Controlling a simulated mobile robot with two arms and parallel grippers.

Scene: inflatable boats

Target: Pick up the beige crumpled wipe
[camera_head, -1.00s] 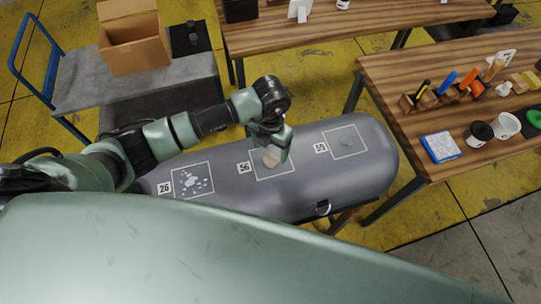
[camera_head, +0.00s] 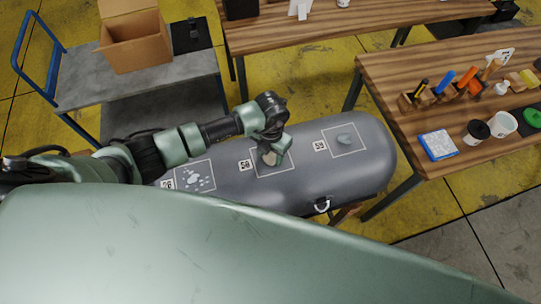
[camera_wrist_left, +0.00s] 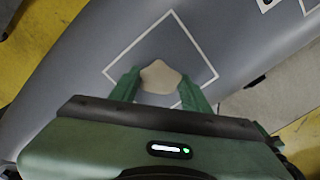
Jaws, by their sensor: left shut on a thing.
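The beige crumpled wipe (camera_wrist_left: 161,77) lies between the two green fingers of my left gripper (camera_wrist_left: 162,92) in the left wrist view. In the head view the wipe (camera_head: 270,157) shows partly, beside and behind the left gripper (camera_head: 275,158). The gripper is shut on the wipe, low over the white square marked 56 on the grey inflatable tube (camera_head: 235,185). Whether the wipe still touches the tube is hard to tell. My right gripper is not in view.
Other marked squares on the tube hold white spots (camera_head: 194,178) and a grey-green patch (camera_head: 345,139). A wooden table (camera_head: 480,160) with tools, cups and a blue-white box (camera_head: 438,145) stands right. A cart (camera_head: 150,85) with a cardboard box (camera_head: 138,47) stands at the back left.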

